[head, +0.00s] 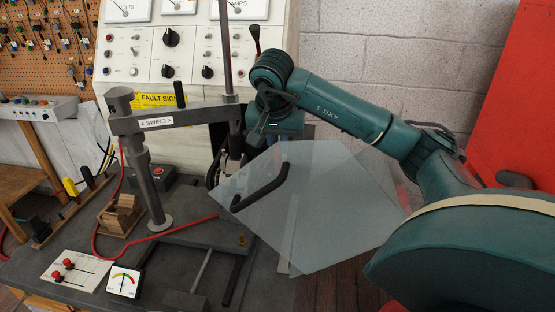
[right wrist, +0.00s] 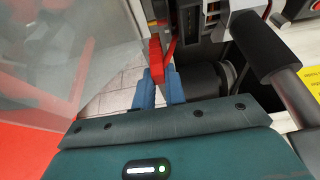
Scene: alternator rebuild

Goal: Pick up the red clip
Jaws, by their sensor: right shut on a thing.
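In the right wrist view the red clip (right wrist: 156,60) stands between the two blue fingers of my right gripper (right wrist: 159,84). The fingers are shut on its lower part. Its upper end is close against a metal and white part, and I cannot tell whether they touch. In the head view my right arm reaches in from the right, with the wrist (head: 278,118) beside the clear panel. The fingertips and the clip are hidden there. My left gripper is not in view.
A clear panel (head: 325,215) with a black handle (head: 262,188) stands close to my right arm. A metal swing arm (head: 190,115) on a post (head: 150,185) is to the left. A dark cylinder (right wrist: 205,80) lies right of the fingers. A red lead (head: 185,227) crosses the bench.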

